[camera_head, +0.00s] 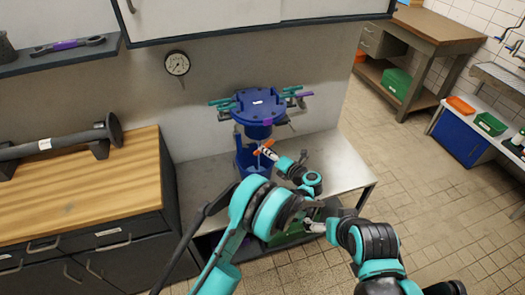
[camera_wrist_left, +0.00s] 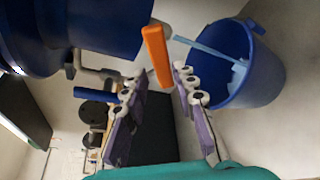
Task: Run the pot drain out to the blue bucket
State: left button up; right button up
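The blue pot (camera_head: 258,112) stands against the wall above the metal bench. Its orange valve handle (camera_head: 264,147) shows below it and also in the left wrist view (camera_wrist_left: 157,57). The blue bucket (camera_head: 243,158) is under the pot; the left wrist view looks into it (camera_wrist_left: 265,75). A pale blue streak (camera_wrist_left: 208,50), like a stream of liquid, runs into the bucket. My left gripper (camera_head: 273,153) is beside the handle. Its purple-padded fingers (camera_wrist_left: 158,90) are apart, with the handle's end between their tips, not clamped. My right gripper (camera_head: 312,226) is low near the bench front; its fingers are unclear.
The metal bench (camera_head: 345,168) has bare room to the right. A wooden counter (camera_head: 85,200) with a dark flanged pipe (camera_head: 60,143) stands left. A gauge (camera_head: 177,63) hangs on the wall. Teal-handled clamps (camera_head: 222,102) stick out around the pot lid. A workbench (camera_head: 435,27) is far right.

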aim_at(262, 143)
pick_arm(q)
jog(key=x, duration=0.3)
jog(key=shift+w+b, duration=0.3)
jog(key=shift+w, duration=0.35)
jog(key=shift+c, duration=0.3)
grip_shut()
jog(key=shift+d+n, duration=0.1)
jog(key=shift+n, duration=0.2)
jog(key=n+h, duration=0.2)
jog(key=n, duration=0.1)
jog(key=shift+h, duration=0.3)
jog(key=n+h+b, duration=0.1)
jog(key=n+h, duration=0.1)
jog(key=n, duration=0.2)
jog(key=shift+t, duration=0.4)
jog(key=shift+d+h+b, duration=0.1)
jog(key=shift+h+b, duration=0.2)
